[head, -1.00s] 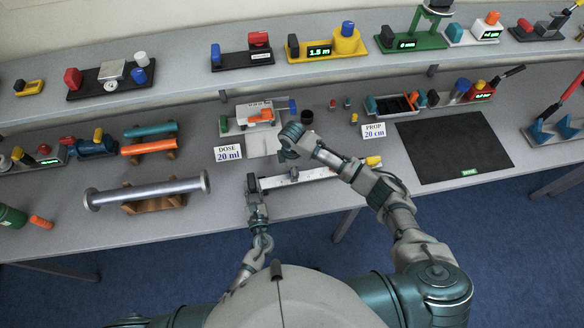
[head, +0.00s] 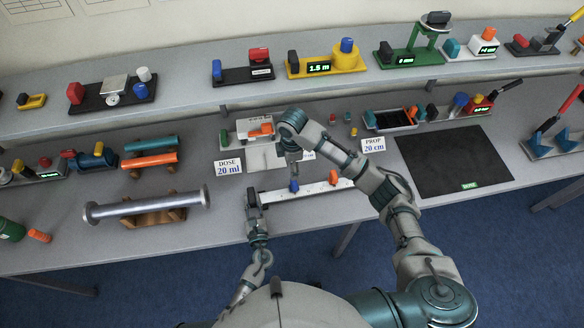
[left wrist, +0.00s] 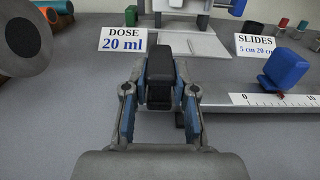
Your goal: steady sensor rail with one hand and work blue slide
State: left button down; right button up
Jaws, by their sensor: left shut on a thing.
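The white sensor rail (head: 315,188) lies on the table, with a scale visible in the left wrist view (left wrist: 275,100). My left gripper (head: 254,212) is shut on the black end block (left wrist: 160,72) at the rail's left end. The blue slide (head: 294,187) stands on the rail near that end, and also shows in the left wrist view (left wrist: 286,69). An orange slide (head: 333,178) is farther right. My right gripper (head: 293,168) points down just above and behind the blue slide. Its finger opening is too small to judge, and contact is unclear. My right arm hides the rail's right end.
A "DOSE 20 ml" sign (head: 228,167) and a dosing fixture (head: 250,132) stand behind the rail. A "SLIDES 5 cm 20 cm" sign (left wrist: 258,46) is partly hidden in the head view. A silver pipe on a wooden stand (head: 150,203) lies left. A black mat (head: 450,160) is clear at right.

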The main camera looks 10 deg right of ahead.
pick_arm(q)
jog(key=c, duration=0.8)
grip_release()
jog(key=shift+c, duration=0.2)
